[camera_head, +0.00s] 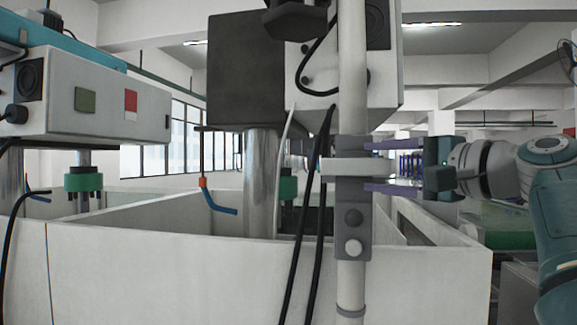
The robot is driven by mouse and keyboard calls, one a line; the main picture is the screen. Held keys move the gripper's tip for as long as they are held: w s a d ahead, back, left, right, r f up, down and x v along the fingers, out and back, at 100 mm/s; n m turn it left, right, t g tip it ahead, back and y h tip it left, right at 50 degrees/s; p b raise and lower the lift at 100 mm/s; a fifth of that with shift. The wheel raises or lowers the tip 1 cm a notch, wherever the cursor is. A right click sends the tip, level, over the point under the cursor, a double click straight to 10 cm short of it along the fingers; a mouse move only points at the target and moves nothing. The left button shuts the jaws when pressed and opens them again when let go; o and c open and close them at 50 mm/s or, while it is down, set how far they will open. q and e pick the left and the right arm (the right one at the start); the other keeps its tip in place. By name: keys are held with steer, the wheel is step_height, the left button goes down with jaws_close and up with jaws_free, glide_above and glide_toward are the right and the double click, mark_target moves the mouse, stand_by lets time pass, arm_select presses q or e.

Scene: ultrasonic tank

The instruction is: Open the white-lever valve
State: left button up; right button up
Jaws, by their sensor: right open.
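The white-lever valve (353,215) is a grey block on a vertical white pipe (351,100) in the head view. My right gripper (378,166) comes in from the right at lever height. Its purple fingers are apart, one above and one below the lever's right end. I cannot tell whether they touch the lever or the valve body. My left gripper is not in view.
A white-walled tank (160,275) spans the front. Black cables (301,235) hang just left of the pipe. A grey control box (95,95) stands at left, and a dark box (246,70) on a metal column is behind the valve. A blue-ended tube (220,207) hangs over the tank.

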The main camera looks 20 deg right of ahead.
jaws_close()
stand_by(0.3)
